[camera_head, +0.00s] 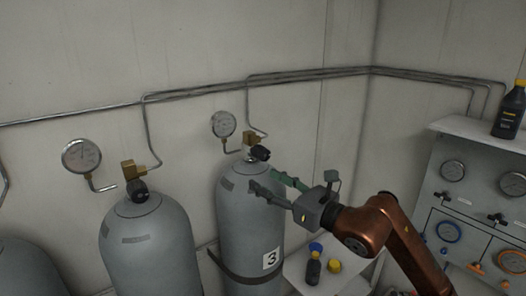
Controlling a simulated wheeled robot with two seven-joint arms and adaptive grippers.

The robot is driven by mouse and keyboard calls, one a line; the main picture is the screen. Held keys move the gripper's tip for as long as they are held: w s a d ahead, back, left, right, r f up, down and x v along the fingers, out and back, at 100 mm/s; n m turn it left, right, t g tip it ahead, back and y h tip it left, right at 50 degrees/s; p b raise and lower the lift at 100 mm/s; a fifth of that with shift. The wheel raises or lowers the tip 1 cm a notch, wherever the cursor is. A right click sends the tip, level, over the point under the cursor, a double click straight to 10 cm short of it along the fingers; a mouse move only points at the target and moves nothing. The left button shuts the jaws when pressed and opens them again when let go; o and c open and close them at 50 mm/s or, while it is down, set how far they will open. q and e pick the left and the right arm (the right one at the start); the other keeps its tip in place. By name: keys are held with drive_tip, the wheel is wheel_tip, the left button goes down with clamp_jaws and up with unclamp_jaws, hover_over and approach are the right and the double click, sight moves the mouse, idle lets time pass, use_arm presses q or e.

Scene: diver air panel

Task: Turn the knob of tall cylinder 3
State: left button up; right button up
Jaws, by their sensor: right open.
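Tall cylinder 3 (235,215) is a grey gas cylinder against the wall, with a white label marked 3 (271,258) on its front. Its black knob (260,153) sits at the top, beside a brass fitting (250,138). My right gripper (262,181) reaches in from the right with its fingers open and pointing left. Its fingertips are in front of the cylinder's shoulder, below the knob in the picture, and nothing is between them. I cannot tell whether they touch the cylinder. My left gripper is not in view.
Another grey cylinder (150,250) with a black knob stands to the left; part of a third shows at lower left. Gauges (223,124) and pipes run along the wall. A small table (295,270) with bottles and a control panel (470,205) stand at right.

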sight(266, 156)
drive_tip(key=w+d+r+t+h, duration=0.2)
drive_tip(key=d+r+h, duration=0.1)
drive_tip(key=r, duration=0.1)
drive_tip(key=p+x, duration=0.3)
drive_tip(key=x, duration=0.4)
drive_tip(key=shift+w+a+f, duration=0.1)
drive_tip(key=shift+w+a, duration=0.05)
drive_tip(key=shift+w, duration=0.1)
drive_tip(key=shift+c, duration=0.3)
